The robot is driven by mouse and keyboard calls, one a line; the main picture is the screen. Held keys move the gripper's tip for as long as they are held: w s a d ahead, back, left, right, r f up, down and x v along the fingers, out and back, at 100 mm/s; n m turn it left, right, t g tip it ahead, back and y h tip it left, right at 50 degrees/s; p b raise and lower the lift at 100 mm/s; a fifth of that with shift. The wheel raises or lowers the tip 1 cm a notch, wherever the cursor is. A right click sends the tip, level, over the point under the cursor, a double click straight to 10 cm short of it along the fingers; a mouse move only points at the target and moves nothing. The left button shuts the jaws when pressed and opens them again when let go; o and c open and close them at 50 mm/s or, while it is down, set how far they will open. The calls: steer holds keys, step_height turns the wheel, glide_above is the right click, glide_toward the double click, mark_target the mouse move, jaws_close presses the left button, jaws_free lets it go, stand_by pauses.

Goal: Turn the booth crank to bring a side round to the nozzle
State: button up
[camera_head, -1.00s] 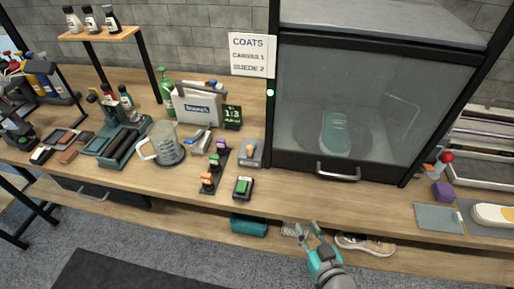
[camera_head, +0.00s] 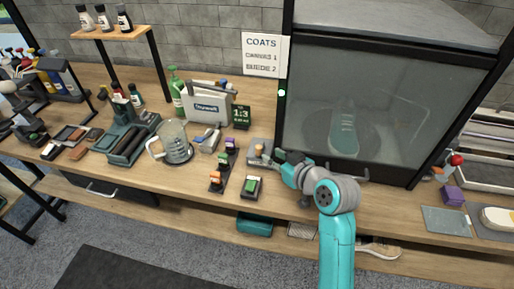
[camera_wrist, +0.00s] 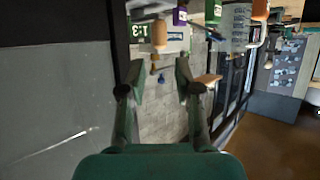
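The booth (camera_head: 395,90) has a closed glass front, and a teal sneaker (camera_head: 343,132) shows dimly inside. A small grey unit with a wooden knob, which looks like the crank (camera_head: 259,149), sits on the bench left of the booth. My gripper (camera_head: 275,156) is just right of the knob, in front of the booth's lower left corner. In the wrist view my gripper (camera_wrist: 159,70) has its fingers apart with nothing between them. The wooden knob (camera_wrist: 159,35) shows just beyond the fingertips, roughly centred. The nozzle cannot be made out.
A green-and-black button box (camera_head: 251,187) and a rack of coloured knobs (camera_head: 222,168) stand left of my arm. My forearm crosses the bench front, partly covering the booth's door handle (camera_head: 350,175).

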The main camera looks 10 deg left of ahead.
mark_target(260, 149)
steer(key=x, duration=0.9)
steer(key=shift+a, duration=0.1)
jaws_close()
